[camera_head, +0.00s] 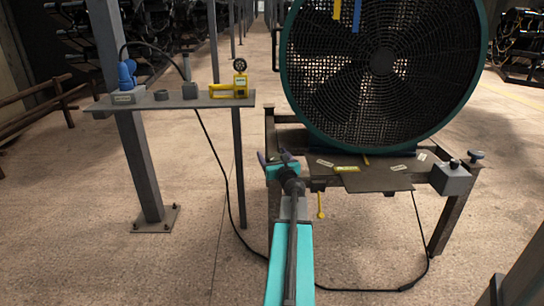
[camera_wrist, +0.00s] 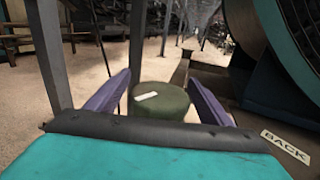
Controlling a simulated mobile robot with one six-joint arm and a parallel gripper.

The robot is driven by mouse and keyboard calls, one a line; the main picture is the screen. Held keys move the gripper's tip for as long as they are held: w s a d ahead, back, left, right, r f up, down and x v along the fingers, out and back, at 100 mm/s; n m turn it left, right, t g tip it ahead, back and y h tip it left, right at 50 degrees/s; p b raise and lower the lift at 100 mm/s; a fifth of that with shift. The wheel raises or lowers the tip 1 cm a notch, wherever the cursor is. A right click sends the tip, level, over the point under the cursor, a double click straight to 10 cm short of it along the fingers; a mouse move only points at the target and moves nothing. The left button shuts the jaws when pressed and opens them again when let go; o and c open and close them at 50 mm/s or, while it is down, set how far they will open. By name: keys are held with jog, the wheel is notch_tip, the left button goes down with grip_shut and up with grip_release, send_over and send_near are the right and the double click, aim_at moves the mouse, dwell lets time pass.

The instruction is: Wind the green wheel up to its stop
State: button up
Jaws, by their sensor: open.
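The green wheel (camera_wrist: 165,104) is a short, dark green round knob with a white mark on its top. It shows in the wrist view between and just beyond the two purple fingers of my gripper (camera_wrist: 158,80). The fingers are open, one on each side of it, with some floor visible at the sides. I cannot tell whether either finger touches it. In the head view my gripper (camera_head: 274,157) is at the left end of the fan's bench, and the wheel cannot be made out there.
A large fan (camera_head: 383,60) with a teal rim stands on a metal bench (camera_head: 376,181) right of my gripper. A label reading BACK (camera_wrist: 286,146) lies nearby. A grey shelf (camera_head: 170,102) with a yellow device (camera_head: 235,87) is at left. A black cable (camera_head: 221,170) hangs to the floor.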

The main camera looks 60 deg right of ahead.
jog(key=shift+w+d, duration=0.15)
jog(key=shift+w, duration=0.05)
jog(key=c, duration=1)
jog(key=shift+c, duration=0.3)
